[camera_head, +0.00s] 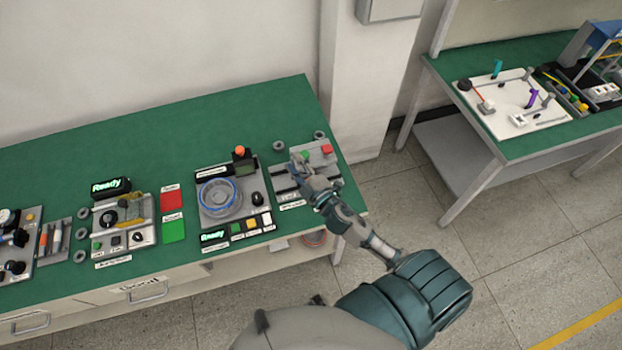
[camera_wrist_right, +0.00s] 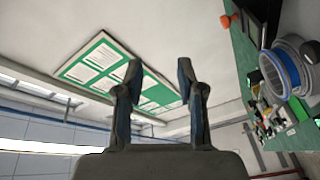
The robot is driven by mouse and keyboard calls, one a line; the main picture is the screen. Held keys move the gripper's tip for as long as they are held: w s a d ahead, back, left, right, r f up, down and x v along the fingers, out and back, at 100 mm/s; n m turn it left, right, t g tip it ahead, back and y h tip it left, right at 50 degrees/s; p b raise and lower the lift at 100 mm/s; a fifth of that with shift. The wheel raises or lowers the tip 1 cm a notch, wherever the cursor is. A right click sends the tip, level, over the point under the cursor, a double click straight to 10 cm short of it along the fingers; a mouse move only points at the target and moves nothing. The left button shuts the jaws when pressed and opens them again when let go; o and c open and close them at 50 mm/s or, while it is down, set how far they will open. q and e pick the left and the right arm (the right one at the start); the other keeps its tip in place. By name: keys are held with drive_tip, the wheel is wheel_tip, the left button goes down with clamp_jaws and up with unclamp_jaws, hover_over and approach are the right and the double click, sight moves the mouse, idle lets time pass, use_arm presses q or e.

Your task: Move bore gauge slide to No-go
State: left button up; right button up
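A grey fixture (camera_head: 322,158) stands at the right end of the green bench, with a green block (camera_head: 304,155) and a red block (camera_head: 327,149) on top. It may be the bore gauge; its labels are too small to read, and I cannot make out the slide or its position. My right gripper (camera_head: 298,164) is over the left part of this fixture and hides some of it. I cannot tell whether it touches. In the right wrist view its two fingers (camera_wrist_right: 158,75) stand apart with nothing between them. My left gripper is not in view.
Left of the fixture is a station with a blue-edged ring (camera_head: 219,198), an orange knob (camera_head: 239,150) and a Ready display (camera_head: 214,236). Red (camera_head: 171,199) and green (camera_head: 174,228) cards lie farther left. The bench's back (camera_head: 150,117) is clear. Another table (camera_head: 540,145) stands right.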

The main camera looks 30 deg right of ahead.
drive_tip(key=s+a+r+n+g+y, duration=0.1)
drive_tip(key=a+r+n+g+y, duration=0.5)
drive_tip(key=n, duration=0.5)
drive_tip(key=s+a+r+n+g+y, duration=0.15)
drive_tip(key=a+n+y, duration=0.25)
drive_tip(key=n+y, duration=0.55)
drive_tip(key=s+d+f+n+g+h, duration=0.1)
drive_tip(key=d+f+n+g+h, duration=0.3)
drive_tip(key=d+h, duration=0.45)
drive_tip(key=d+f+n+g+h, duration=0.35)
drive_tip(key=d+n+h, duration=0.2)
drive_tip(key=d, duration=0.55)
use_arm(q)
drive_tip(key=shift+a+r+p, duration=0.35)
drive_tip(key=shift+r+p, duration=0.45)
use_arm(e)
drive_tip(key=shift+h, duration=0.35)
drive_tip(key=x, duration=1.7)
drive_tip(key=shift+f, duration=0.1)
drive_tip(key=shift+d+m, duration=0.1)
drive_tip(key=shift+m, duration=0.2)
clamp_jaws()
